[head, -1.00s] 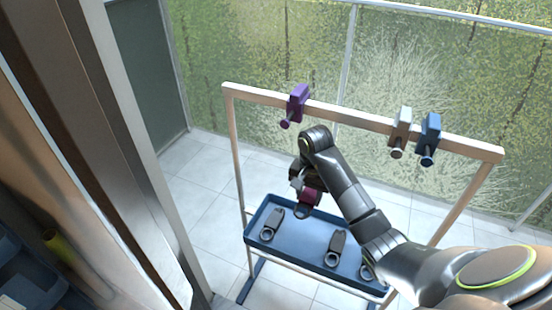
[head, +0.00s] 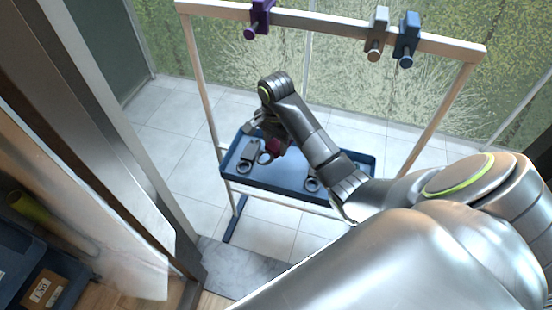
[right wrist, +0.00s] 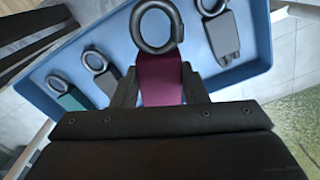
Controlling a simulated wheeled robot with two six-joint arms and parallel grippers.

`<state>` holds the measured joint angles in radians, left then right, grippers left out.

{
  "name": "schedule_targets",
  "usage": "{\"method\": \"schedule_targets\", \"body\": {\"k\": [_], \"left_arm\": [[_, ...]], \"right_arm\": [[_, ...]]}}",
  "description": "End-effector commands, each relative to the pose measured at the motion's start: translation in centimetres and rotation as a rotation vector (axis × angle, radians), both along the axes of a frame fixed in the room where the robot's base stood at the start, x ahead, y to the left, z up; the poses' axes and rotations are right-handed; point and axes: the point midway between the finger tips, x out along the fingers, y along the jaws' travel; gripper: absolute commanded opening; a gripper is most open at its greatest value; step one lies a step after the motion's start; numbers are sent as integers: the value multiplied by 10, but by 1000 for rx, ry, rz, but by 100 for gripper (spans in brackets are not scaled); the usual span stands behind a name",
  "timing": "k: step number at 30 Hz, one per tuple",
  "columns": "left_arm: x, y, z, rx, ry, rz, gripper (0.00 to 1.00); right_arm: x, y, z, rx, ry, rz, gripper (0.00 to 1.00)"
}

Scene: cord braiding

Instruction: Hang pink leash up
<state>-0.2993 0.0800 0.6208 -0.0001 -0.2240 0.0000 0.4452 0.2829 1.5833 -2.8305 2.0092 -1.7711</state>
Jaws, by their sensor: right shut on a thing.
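The pink leash (head: 274,147) has a dark ring and a dark pink strap. My right gripper (head: 278,138) is shut on it above the blue tray. In the right wrist view the strap (right wrist: 160,82) is between the fingers, and its ring (right wrist: 157,27) points away past the fingertips. A purple hook (head: 260,18), a grey hook (head: 377,34) and a blue hook (head: 406,40) sit along the rack's top rail (head: 325,25), all with bare pegs. The gripper is well below the rail. My left gripper is not in view.
The blue tray (head: 232,170) hangs low in the rack frame. Dark leashes lie in it, one at left (head: 250,150) and one nearer the middle (head: 312,183); the wrist view shows several. A doorframe (head: 110,110) stands at left. Tiled floor surrounds the rack.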

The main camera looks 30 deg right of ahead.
Motion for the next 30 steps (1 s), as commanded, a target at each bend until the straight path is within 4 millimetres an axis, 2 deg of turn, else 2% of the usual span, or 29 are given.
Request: {"method": "schedule_targets", "body": {"k": [5,9,13,30], "left_arm": [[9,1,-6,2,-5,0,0],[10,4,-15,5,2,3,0],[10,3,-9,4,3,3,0],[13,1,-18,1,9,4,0]], "right_arm": [[0,0,-11,0,0,0,14],[0,0,-28,0,0,0,14],[-1,0,-43,1,3,0,14],[0,0,-56,0,0,1,14]]}}
